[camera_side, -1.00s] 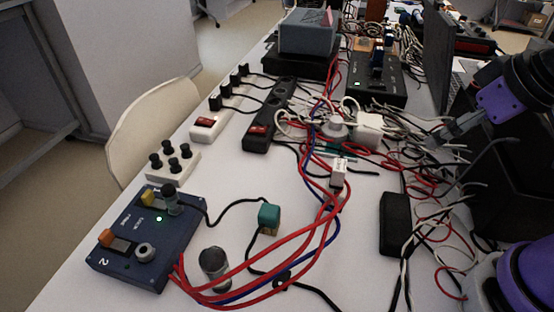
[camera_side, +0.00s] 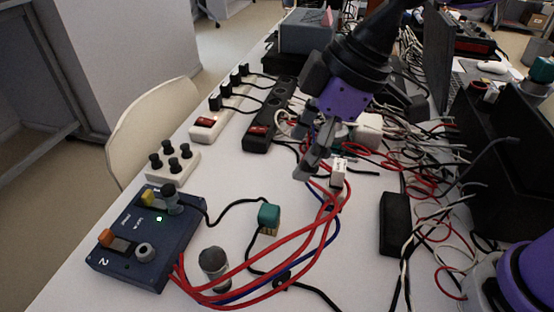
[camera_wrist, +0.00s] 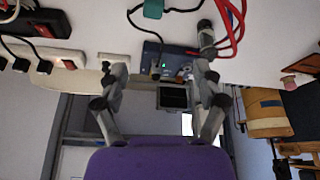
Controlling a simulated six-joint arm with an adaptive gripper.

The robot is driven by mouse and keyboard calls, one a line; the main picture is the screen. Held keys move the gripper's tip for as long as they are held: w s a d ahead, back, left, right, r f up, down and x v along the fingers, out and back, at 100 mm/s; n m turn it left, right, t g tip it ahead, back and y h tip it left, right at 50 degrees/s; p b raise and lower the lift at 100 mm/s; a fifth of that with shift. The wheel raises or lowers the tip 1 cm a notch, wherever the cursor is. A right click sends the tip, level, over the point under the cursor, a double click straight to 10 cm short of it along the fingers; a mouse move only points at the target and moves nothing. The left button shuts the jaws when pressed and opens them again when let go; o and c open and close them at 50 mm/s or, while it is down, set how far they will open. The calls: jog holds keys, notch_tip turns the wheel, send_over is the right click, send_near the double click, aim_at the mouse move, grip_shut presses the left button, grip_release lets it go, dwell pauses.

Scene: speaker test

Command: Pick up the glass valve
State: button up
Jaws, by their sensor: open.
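My gripper (camera_side: 312,168) is open and empty above the table, behind and right of both. In the wrist view the open fingers (camera_wrist: 160,82) frame the blue box (camera_wrist: 152,50), and the standing cylinder (camera_wrist: 206,38) shows beyond the right finger.
Red and blue cables (camera_side: 300,250) loop close beside the standing cylinder. A teal-topped block (camera_side: 269,214) sits behind it. A white knob block (camera_side: 173,163), power strips (camera_side: 262,128) and a black adapter (camera_side: 394,222) lie around. Bare table shows around (camera_side: 235,185).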

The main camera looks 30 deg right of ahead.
aim_at(219, 249)
jog(key=a+f+n, duration=0.2)
jog(key=a, duration=0.2)
jog(key=s+a+f+n+g, duration=0.1)
jog(key=a+f, duration=0.2)
jog(key=a, duration=0.1)
jog(key=s+a+f+n+g, duration=0.1)
jog(key=a+f+n, duration=0.1)
jog(key=a+f, duration=0.1)
jog(key=shift+a+f+n+y, duration=0.15)
jog(key=shift+a+n+y, duration=0.15)
jog(key=shift+a, duration=0.6)
jog(key=x, duration=0.6)
jog(key=shift+s+a, duration=0.15)
jog(key=shift+s, duration=0.05)
jog(key=c, duration=1.3)
